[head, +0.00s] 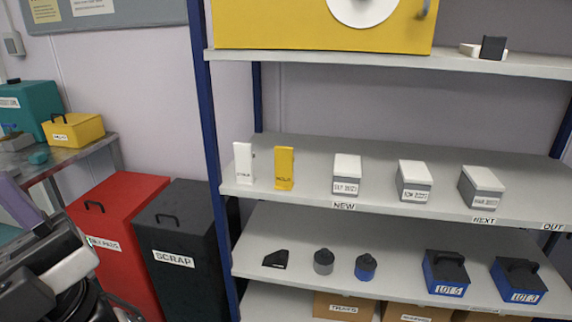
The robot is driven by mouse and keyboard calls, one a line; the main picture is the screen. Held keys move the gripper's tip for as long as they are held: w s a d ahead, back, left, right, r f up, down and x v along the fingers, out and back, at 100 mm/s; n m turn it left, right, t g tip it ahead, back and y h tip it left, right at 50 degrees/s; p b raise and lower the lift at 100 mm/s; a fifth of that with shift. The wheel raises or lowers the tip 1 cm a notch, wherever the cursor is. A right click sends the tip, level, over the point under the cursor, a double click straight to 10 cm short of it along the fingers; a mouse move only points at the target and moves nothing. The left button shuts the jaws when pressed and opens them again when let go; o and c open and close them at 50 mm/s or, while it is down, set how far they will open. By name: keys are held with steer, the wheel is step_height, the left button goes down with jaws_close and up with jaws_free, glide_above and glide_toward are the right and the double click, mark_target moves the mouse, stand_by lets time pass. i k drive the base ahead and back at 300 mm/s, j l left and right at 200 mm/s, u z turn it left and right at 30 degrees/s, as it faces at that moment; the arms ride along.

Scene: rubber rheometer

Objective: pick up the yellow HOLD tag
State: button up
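The yellow HOLD tag (284,168) stands upright at the left of the middle shelf. A white tag (243,163) of similar shape stands just left of it, with a small gap between them. Dark and grey arm parts of mine fill the lower left corner, well away from the yellow tag. My gripper's fingertips cannot be made out there, so I cannot see whether it is open or holds anything.
The shelf (400,150) also carries several grey boxes with white lids, the nearest box (346,175) right of the tag. A blue upright (207,120) stands left. Red (118,220) and black bins (185,235) stand below left. A bench (75,158) is beyond.

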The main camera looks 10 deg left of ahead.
mark_target(284, 158)
steer(key=i+l, duration=0.7)
steer(key=l, duration=0.2)
steer(key=i+l+u, duration=0.15)
steer(key=u, duration=0.2)
steer(key=i+l+u, duration=0.15)
steer(key=l+u, duration=0.2)
steer(key=u, duration=1.05)
